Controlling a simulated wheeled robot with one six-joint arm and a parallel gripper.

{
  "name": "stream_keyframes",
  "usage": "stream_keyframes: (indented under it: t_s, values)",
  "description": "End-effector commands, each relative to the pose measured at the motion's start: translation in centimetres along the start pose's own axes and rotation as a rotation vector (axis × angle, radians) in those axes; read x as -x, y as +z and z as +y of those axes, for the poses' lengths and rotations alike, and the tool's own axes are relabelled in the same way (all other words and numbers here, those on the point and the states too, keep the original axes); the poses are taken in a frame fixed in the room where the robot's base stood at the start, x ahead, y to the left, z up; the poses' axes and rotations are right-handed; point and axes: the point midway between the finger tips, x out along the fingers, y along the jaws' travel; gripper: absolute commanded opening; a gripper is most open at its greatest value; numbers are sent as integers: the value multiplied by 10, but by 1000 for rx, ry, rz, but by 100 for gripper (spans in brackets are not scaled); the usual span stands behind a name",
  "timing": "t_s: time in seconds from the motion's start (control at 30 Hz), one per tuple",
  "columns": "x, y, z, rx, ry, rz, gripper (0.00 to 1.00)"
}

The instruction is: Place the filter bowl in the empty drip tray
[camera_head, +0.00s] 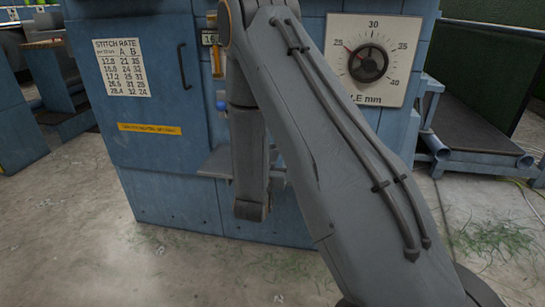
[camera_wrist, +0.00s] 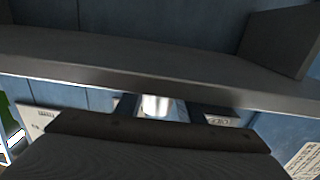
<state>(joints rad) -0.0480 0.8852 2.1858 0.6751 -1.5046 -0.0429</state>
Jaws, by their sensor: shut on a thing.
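In the wrist view my gripper (camera_wrist: 160,110) is at the lower middle, its two dark fingers on either side of a shiny pale piece, which I take for the filter bowl (camera_wrist: 158,103). It is shut on this piece; only a small part of it shows between the fingers and above the dark gripper body. A grey ledge (camera_wrist: 130,70) crosses the wrist view just above the bowl and may hide part of it. In the head view my arm covers the gripper and the bowl. I cannot tell any drip tray for certain.
A blue machine cabinet (camera_head: 165,190) stands ahead, with a stitch-rate chart (camera_head: 121,67) and a dial (camera_head: 367,64). A grey shelf (camera_head: 214,163) juts from its front beside my arm. An upright grey plate (camera_wrist: 280,40) rises at the wrist view's right.

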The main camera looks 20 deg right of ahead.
Motion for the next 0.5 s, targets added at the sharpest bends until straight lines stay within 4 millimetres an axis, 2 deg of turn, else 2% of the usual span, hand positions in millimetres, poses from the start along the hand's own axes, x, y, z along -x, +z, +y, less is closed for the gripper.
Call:
stream_keyframes:
  t_s: [0.03, 0.07, 0.17, 0.5]
  values:
    - [0, 2, 0, 0, 0, 0, 0]
    - [0, 2, 0, 0, 0, 0, 36]
    - [0, 2, 0, 0, 0, 0, 53]
    - [0, -1, 0, 0, 0, 0, 53]
